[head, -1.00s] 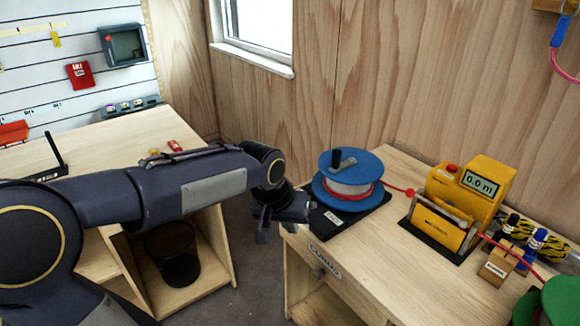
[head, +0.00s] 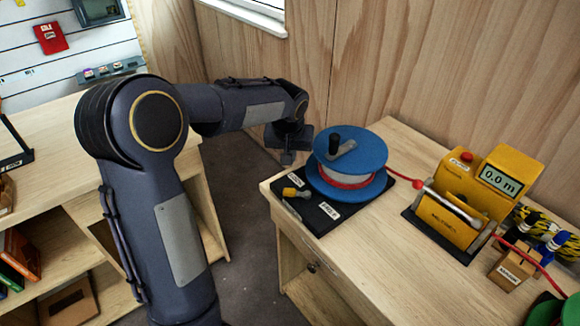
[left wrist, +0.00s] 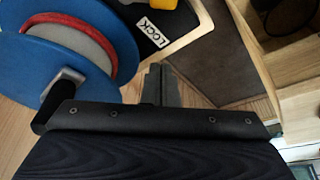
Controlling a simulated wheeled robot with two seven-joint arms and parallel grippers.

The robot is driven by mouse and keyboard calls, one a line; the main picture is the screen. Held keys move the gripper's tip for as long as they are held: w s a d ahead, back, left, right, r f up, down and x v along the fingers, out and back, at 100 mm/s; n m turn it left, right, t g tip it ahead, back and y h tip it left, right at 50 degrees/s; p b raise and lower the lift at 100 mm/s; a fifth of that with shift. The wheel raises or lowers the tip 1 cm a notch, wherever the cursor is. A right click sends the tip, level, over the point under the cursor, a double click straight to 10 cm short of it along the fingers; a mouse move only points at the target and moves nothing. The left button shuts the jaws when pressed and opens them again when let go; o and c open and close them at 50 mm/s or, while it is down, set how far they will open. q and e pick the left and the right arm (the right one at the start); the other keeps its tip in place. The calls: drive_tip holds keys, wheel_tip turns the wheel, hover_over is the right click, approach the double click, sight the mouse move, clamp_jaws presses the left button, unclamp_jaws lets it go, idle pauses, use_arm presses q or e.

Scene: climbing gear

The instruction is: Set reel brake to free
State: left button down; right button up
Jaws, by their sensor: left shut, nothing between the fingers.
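The blue reel (head: 352,150) with red cord stands on a black base (head: 321,225) at the left end of the right-hand table. The brake lever's yellow knob (head: 292,192) sits at the base's left side, close to a white label (head: 295,180). A second white label (head: 329,211), too small to read, lies to its right. My left gripper (head: 288,157) is shut and empty, just left of the reel and beyond the lever. In the left wrist view, the shut fingers (left wrist: 160,85) are beside the reel (left wrist: 75,55), near the label reading LOCK (left wrist: 147,33). My right gripper is not in view.
A yellow meter (head: 462,190) reading 0.0 m stands to the right, with the red cord running to it. A wooden block (head: 508,270) is further right. The tabletop in front of the reel and meter is clear. A shelf with books (head: 20,255) is at the left.

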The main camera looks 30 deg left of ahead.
sight(297, 193)
use_arm(q)
drive_tip(key=p+x, duration=0.1)
drive_tip(key=x, duration=0.7)
drive_tip(key=shift+f, duration=0.25)
drive_tip(key=shift+s+f+p, duration=0.2)
drive_tip(key=shift+f+p, duration=0.1)
drive_tip(key=s, duration=0.1)
drive_tip(key=s+d, duration=0.1)
drive_tip(key=shift+s+d+p, duration=0.15)
drive_tip(key=shift+s+p, duration=0.15)
drive_tip(key=shift+s, duration=0.2)
drive_tip(key=shift+s+d+f+b, duration=0.1)
drive_tip(key=shift+f+b, duration=0.05)
drive_tip(key=shift+b, duration=0.3)
drive_tip(key=shift+s+n, duration=0.1)
drive_tip(key=shift+n, duration=0.3)
